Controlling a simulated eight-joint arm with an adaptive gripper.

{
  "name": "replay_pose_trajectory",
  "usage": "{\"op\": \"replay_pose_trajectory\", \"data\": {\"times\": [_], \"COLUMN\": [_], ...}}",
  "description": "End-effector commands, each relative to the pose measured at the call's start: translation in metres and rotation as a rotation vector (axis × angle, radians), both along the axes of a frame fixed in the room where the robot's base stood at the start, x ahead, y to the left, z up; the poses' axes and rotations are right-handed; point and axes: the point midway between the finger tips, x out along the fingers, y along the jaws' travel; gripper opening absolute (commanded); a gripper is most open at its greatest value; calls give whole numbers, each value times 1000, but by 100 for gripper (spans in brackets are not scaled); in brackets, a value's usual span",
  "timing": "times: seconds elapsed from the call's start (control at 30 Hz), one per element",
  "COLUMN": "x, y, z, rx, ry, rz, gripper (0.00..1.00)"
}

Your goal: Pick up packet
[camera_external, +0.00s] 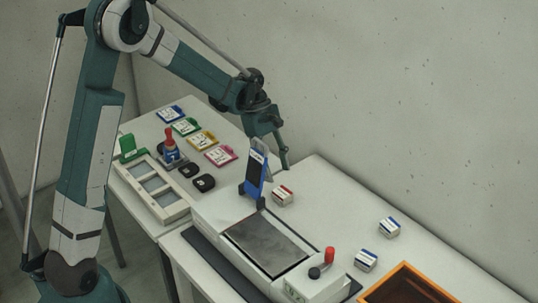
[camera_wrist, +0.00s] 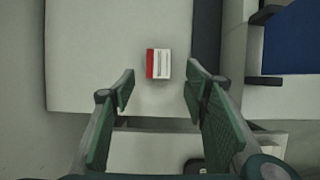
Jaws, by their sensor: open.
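A small white packet with a red stripe (camera_external: 283,195) sits on the white table beside the upright blue panel. In the wrist view this red-and-white packet (camera_wrist: 158,63) lies just beyond my fingertips, near the line midway between them. My gripper (camera_external: 279,152) is above the table, higher than the packet and a little behind it. In the wrist view my gripper (camera_wrist: 160,84) is open with nothing between its fingers. Two similar packets with blue stripes, one farther back (camera_external: 389,227) and one nearer (camera_external: 366,260), sit to the right.
The upright blue panel (camera_external: 254,178) stands close to the packet, on a machine with a dark plate (camera_external: 265,247) and red knob (camera_external: 330,254). A wooden-rimmed tray (camera_external: 405,266) is at lower right. Flat coloured cards (camera_external: 202,140) lie on the left table. A gap separates the tables.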

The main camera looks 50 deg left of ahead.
Motion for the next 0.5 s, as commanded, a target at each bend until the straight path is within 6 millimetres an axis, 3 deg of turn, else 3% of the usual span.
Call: {"op": "replay_pose_trajectory", "data": {"times": [0.5], "x": [0], "y": [-10], "z": [-24], "rx": [0], "ry": [0], "rz": [0], "gripper": [45]}}
